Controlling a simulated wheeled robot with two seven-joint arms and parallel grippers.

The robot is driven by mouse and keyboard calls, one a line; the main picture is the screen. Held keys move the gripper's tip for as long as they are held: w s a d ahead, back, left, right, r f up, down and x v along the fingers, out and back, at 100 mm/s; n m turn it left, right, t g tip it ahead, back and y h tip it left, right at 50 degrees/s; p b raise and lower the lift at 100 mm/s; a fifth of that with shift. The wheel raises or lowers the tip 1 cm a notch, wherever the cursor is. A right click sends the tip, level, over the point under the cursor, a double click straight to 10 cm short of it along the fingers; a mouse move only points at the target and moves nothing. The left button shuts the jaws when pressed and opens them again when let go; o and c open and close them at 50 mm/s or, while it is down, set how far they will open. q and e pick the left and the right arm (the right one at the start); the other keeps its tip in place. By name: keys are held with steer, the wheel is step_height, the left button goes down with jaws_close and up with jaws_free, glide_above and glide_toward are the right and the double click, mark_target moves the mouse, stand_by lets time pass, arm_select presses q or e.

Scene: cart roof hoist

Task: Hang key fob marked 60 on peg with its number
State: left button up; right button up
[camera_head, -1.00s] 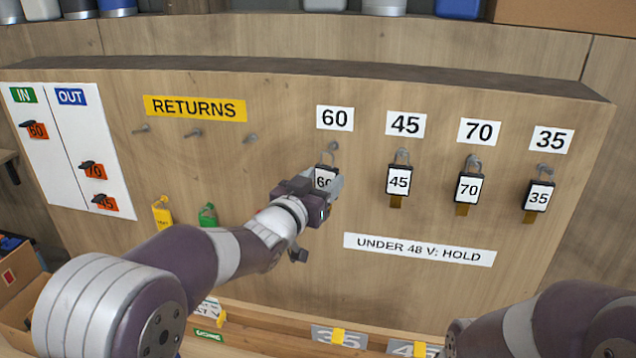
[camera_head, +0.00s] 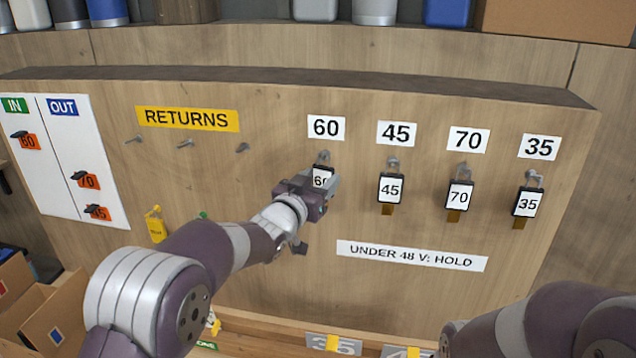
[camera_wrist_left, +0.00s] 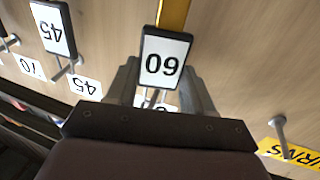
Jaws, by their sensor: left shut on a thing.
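The key fob marked 60 (camera_head: 319,178) is at the peg (camera_head: 323,157) under the 60 label (camera_head: 326,128) on the wooden board. My left gripper (camera_head: 322,188) is shut on this fob, partly covering it in the head view. In the left wrist view the fob (camera_wrist_left: 163,62) sits upside down between the fingers (camera_wrist_left: 160,92). The fob's top is close to the peg; I cannot tell whether its ring is around the peg. My right gripper is out of view; only my right arm shows at the lower right.
Fobs 45 (camera_head: 391,189), 70 (camera_head: 459,196) and 35 (camera_head: 528,203) hang on their pegs to the right. Three bare pegs are under the RETURNS label (camera_head: 188,118). An IN/OUT panel (camera_head: 60,150) is at the left. A yellow tag (camera_head: 155,225) hangs lower left.

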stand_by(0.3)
arm_select(q)
steer(key=o, duration=1.3)
steer(key=shift+c, duration=0.2)
